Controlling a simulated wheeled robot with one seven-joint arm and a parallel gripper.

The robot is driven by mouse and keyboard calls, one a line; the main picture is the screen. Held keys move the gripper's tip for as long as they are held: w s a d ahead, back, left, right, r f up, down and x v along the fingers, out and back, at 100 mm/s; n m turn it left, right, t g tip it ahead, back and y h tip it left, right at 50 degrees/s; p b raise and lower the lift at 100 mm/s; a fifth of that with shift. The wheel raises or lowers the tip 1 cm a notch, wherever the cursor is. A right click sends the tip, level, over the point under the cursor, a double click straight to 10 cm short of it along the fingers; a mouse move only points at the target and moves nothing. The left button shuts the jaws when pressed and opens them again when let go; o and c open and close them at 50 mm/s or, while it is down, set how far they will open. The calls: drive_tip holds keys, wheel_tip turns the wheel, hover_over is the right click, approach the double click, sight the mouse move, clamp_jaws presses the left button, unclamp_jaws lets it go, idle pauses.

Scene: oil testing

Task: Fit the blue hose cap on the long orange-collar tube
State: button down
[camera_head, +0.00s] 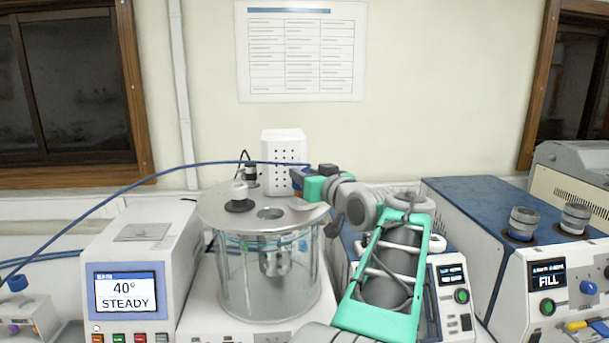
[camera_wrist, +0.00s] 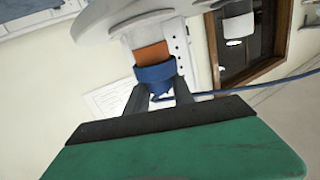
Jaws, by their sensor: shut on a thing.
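In the wrist view, my gripper (camera_wrist: 160,94) is shut on the blue hose cap (camera_wrist: 154,73), with one grey finger on each side. The cap meets the orange collar (camera_wrist: 150,53) of the tube, with no clear gap between them. I cannot tell how deeply it is seated. The tube meets a pale disc (camera_wrist: 128,25) at the top of this tilted view. In the head view, my gripper (camera_head: 299,180) is over the right part of the bath lid (camera_head: 217,206). The blue hose (camera_head: 150,177) arcs from the left to it.
The glass bath (camera_head: 238,290) stands below the lid. A white perforated box (camera_head: 284,150) stands behind. Instruments flank the bath: a 40° display unit (camera_head: 125,292) left, a FILL unit (camera_head: 545,283) right.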

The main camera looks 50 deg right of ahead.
drive_tip(key=c, duration=1.4)
unclamp_jaws()
drive_tip(key=shift+o, duration=0.2)
drive_tip(key=shift+b+v, duration=0.55)
drive_tip(key=shift+v, duration=0.4)
drive_tip(key=b+v, duration=0.3)
drive_tip(key=v, duration=0.6)
